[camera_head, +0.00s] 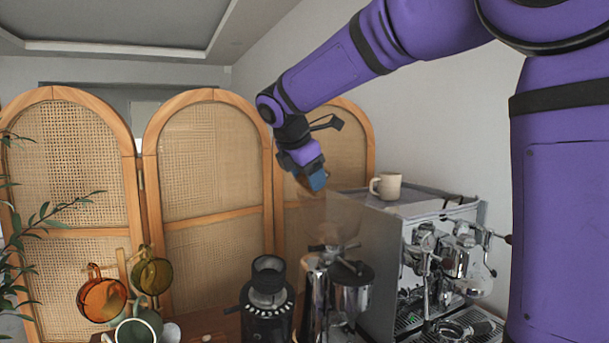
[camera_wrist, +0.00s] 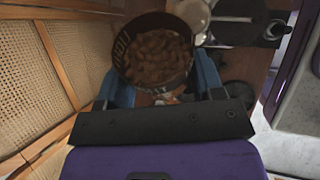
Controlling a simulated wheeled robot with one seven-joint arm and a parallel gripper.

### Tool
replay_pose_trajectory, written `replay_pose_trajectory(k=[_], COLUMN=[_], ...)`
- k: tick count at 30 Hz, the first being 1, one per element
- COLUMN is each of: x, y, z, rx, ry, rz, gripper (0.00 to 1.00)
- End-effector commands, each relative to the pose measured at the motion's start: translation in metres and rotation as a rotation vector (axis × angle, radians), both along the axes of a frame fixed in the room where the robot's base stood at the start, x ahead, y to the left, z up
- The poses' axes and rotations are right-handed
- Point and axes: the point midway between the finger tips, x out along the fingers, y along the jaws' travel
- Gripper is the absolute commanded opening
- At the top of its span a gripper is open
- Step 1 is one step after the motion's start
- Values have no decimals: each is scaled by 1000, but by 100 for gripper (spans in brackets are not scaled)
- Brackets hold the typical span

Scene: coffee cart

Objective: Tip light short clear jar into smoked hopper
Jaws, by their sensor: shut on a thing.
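My gripper (camera_head: 317,181) is raised above the coffee grinder, its blue fingers angled downward. In the wrist view, my gripper (camera_wrist: 160,86) has one blue finger on each side of a round, open-topped jar (camera_wrist: 122,48) and is shut on it. The jar holds light brown beans (camera_wrist: 156,58), and a dark band with lettering shows along its wall. The jar cannot be made out clearly in the head view. The smoked hopper (camera_head: 332,222) is a see-through brownish funnel on top of the chrome grinder, below my gripper and slightly right of it.
An espresso machine (camera_head: 385,245) with a cream mug (camera_head: 386,186) on top stands right of the hopper. A black grinder (camera_head: 267,300) stands to the left. An amber cup (camera_head: 103,299) and other cups hang at the far left. Rattan screens (camera_head: 205,150) stand behind.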

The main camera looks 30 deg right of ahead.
Motion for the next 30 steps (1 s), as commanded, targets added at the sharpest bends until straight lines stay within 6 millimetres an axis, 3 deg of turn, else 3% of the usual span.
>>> replay_pose_trajectory(k=[11,30], x=[-1,-2], y=[-10,-16], z=[-2,14], rx=[98,491], ry=[-15,-67], rz=[-1,-3], gripper=[32,32])
